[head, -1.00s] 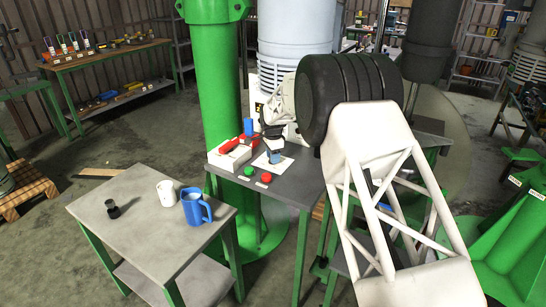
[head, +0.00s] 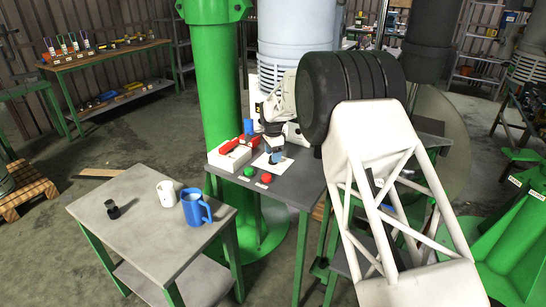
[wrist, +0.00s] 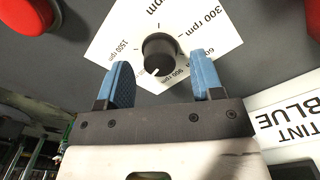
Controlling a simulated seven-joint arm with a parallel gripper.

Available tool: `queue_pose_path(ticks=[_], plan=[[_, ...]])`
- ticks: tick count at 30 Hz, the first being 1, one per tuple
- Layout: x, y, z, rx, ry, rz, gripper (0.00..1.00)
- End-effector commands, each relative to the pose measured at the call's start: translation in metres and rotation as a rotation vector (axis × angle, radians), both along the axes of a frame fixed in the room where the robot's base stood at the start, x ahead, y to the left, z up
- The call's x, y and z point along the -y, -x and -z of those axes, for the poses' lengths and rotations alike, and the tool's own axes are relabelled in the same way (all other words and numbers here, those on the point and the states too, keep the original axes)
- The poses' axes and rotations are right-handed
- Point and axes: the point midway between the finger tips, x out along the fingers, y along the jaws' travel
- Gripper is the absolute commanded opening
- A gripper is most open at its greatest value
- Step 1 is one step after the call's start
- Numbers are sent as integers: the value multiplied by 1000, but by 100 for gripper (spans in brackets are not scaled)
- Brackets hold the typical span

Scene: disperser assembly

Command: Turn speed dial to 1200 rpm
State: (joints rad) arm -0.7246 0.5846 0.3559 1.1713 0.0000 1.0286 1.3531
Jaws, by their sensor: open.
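The speed dial (wrist: 158,52) is a round black knob on a white plate (wrist: 118,38) with printed rpm marks, seen in the wrist view. Its white pointer mark faces down in the picture, near the 900 rpm print. In the head view my gripper (head: 275,155) is over the white plate (head: 262,166), and the dial is hidden.
A red button (wrist: 30,14) is at the upper left in the wrist view. A "TINT BLUE" label (wrist: 292,120) is at the right. In the head view, a green button (head: 249,172) and a white box with red parts (head: 229,156) stand near the plate.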

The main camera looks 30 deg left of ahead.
Motion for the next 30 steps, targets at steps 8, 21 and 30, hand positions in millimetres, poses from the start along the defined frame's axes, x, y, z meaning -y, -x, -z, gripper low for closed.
queue_pose_path(ticks=[8, 21, 30], plan=[[0, 0, -35, 1, -1, 0, 61], [0, 0, -64, -1, 1, 0, 61], [0, 0, -64, -1, 1, 0, 61]])
